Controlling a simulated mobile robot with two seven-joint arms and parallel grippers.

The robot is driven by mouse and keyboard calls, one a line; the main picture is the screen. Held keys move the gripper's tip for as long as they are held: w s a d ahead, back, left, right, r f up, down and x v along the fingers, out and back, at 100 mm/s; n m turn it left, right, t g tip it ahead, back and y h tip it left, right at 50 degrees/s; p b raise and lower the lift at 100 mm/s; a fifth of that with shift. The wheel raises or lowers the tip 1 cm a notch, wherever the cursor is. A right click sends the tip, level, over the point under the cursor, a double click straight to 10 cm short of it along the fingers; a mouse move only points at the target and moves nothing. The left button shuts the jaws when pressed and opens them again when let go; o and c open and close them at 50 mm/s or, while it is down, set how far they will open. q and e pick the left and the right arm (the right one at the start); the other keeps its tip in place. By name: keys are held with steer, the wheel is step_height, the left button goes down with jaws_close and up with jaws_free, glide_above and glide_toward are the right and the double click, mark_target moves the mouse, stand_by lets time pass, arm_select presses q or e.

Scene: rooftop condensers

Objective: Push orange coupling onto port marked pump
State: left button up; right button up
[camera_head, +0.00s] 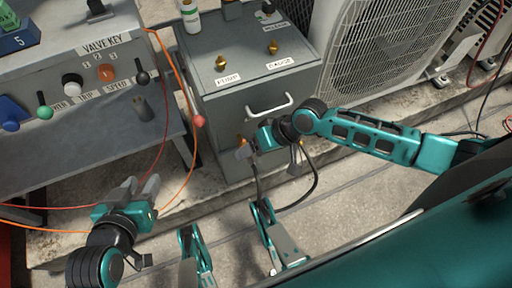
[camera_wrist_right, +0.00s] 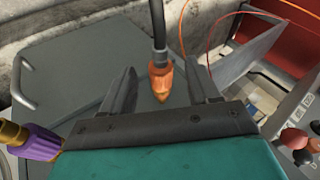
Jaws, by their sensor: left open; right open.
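The orange coupling (camera_wrist_right: 160,78) hangs on the end of a black hose in the right wrist view, between the spread fingers of my right gripper with gaps on both sides. In the head view my right gripper (camera_head: 243,146) is in front of the grey cabinet, and only a little orange shows there. The brass port labelled PUMP (camera_head: 221,63) is on the cabinet's top at left, bare. A second brass port, labelled GAUGE (camera_head: 273,47), is to its right. My left gripper (camera_head: 139,187) is open and empty at lower left.
A purple coupling with a brass end (camera_wrist_right: 34,141) is at the left edge of the right wrist view. The cabinet (camera_head: 252,84) has a front handle (camera_head: 270,108). A control panel (camera_head: 85,75) stands left, with orange and red cables nearby. A condenser (camera_head: 385,50) stands at right.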

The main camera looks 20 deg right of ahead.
steer(key=shift+c, duration=0.2)
jaws_close()
stand_by(0.6)
